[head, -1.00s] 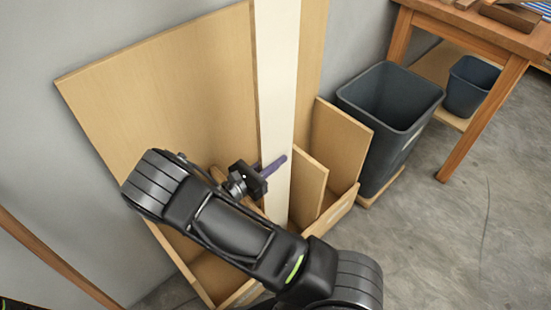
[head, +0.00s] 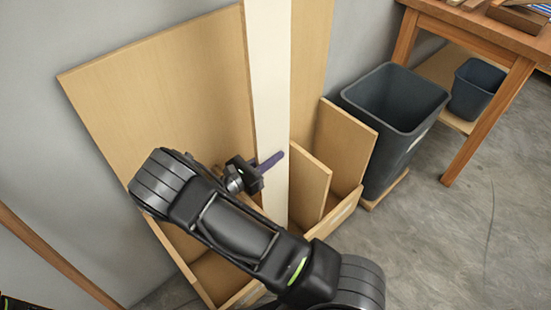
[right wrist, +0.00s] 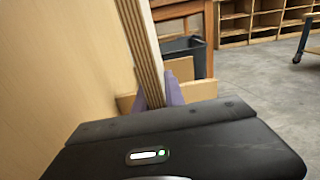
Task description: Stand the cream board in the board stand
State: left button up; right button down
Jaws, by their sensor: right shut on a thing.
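The cream board (head: 270,110) is a tall narrow strip, nearly upright, in the middle of the head view. Its top runs out of the picture and its lower end goes down into the wooden board stand (head: 333,219); whether it rests on the stand's floor is hidden. My right gripper (head: 270,161) is shut on the board at its lower part, one purple finger across its face. In the right wrist view the board (right wrist: 146,50) shows edge-on with a layered edge between the purple fingers (right wrist: 158,95). My left gripper is not in view.
Large tan panels (head: 150,90) stand in the stand behind the board, against the grey wall. Smaller tan boards (head: 343,145) stand to the right. A dark grey bin (head: 393,110) is right of the stand, near a wooden table (head: 480,35). Floor at right is clear.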

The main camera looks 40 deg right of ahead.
jog(key=shift+w+r+b, duration=0.15)
jog(key=shift+w+b, duration=0.2)
jog(key=shift+w, duration=0.85)
jog(key=c, duration=1.3)
grip_release()
jog(key=shift+a, duration=0.1)
jog(key=shift+s+f, duration=0.1)
jog(key=shift+f, duration=0.15)
jog(key=a, duration=0.7)
jog(key=shift+s+a+r+p, duration=0.15)
jog(key=shift+s+a+p, duration=0.15)
jog(key=shift+a+p, duration=0.1)
